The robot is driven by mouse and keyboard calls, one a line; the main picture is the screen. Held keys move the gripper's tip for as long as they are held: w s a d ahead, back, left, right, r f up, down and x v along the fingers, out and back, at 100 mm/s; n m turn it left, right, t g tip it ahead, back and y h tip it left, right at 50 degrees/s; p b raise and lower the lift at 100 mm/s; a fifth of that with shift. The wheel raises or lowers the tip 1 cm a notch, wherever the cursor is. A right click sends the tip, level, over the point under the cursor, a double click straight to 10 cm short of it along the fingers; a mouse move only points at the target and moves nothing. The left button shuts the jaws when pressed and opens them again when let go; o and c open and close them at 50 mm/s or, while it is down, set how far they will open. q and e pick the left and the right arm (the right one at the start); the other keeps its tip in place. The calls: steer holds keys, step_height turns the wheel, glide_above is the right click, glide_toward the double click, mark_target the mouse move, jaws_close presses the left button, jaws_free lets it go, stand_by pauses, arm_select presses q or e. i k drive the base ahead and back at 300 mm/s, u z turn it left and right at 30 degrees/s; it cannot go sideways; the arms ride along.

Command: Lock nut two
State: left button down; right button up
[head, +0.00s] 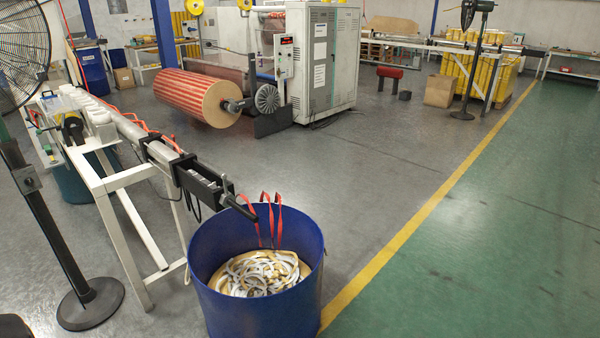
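No part that I can surely name nut two shows in the head view. A long metal shaft (132,131) lies on a white stand (128,180) at the left. A black clamp-like block (200,183) sits at its near end, with a dark handle (240,208) sticking out over a blue barrel. White ring-shaped parts (100,115) sit along the stand's far end; they are too small to tell in detail. Neither of my grippers is in view.
The blue barrel (205,295) holds tangled white strips, with red straps hanging in. A black-footed fan pole (65,250) stands at left. A striped roll (180,95) and a grey machine (325,60) stand behind. The green floor (490,240) at right is clear.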

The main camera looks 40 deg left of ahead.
mark_target(224, 198)
steer(key=u, duration=0.4)
steer(key=i, duration=1.25)
steer(key=u, duration=0.8)
